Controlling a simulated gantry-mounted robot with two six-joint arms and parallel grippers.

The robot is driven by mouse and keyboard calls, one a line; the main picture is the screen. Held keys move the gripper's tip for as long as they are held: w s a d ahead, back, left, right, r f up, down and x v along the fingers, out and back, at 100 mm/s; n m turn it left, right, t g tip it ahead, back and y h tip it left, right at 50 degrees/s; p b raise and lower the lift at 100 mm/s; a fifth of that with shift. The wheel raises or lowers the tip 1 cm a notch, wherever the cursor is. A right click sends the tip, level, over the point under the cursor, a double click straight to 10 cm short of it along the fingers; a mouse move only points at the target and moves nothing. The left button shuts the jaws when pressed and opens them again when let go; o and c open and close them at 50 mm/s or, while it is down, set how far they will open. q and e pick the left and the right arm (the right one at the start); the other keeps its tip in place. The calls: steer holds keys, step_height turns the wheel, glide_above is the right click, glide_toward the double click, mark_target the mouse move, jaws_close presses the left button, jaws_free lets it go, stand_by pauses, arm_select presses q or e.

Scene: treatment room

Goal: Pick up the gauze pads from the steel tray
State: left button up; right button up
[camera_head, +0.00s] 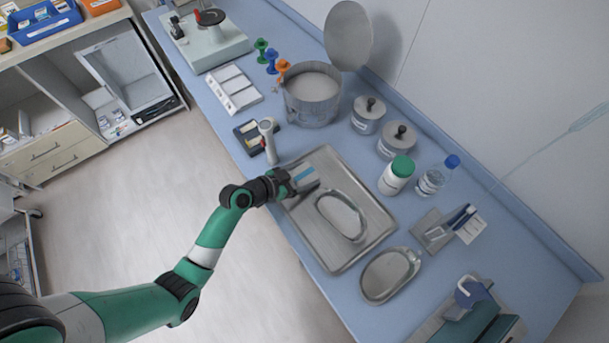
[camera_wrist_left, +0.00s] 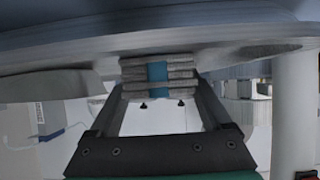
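The gauze pads (camera_head: 304,178) are a small white stack with a blue band, at the upper left end of the steel tray (camera_head: 360,258). In the left wrist view the stack (camera_wrist_left: 158,72) shows layered edges and the blue band, at the tips of my left gripper (camera_wrist_left: 159,92). The two fingers stand apart, one at each side of the stack, with no clear gap. I cannot tell whether they press on it. In the head view my left gripper (camera_head: 287,184) reaches over the tray's left rim. My right gripper is not in view.
A steel kidney dish (camera_head: 342,216) lies in the tray close to the pads, and another dish (camera_head: 390,275) lies outside it. A white-handled upright instrument (camera_head: 268,140) stands just above the tray. A steel drum (camera_head: 312,98), lidded jars and bottles (camera_head: 396,176) stand behind.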

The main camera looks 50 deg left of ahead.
arm_select(q)
steer(key=c, duration=0.5)
steer(key=shift+o, duration=0.2)
steer(key=shift+r+p, duration=0.3)
steer(key=shift+r, duration=0.35)
steer(key=w+r+p+v, duration=0.1)
steer(key=p+v, duration=0.8)
steer(key=w+a+r+p+v, duration=0.1)
steer(key=r+p+v, duration=0.1)
steer(key=p+v, duration=0.6)
steer(key=shift+s+a+r+p, duration=0.15)
steer(key=shift+s+a+p, duration=0.25)
steer(key=shift+p, duration=0.75)
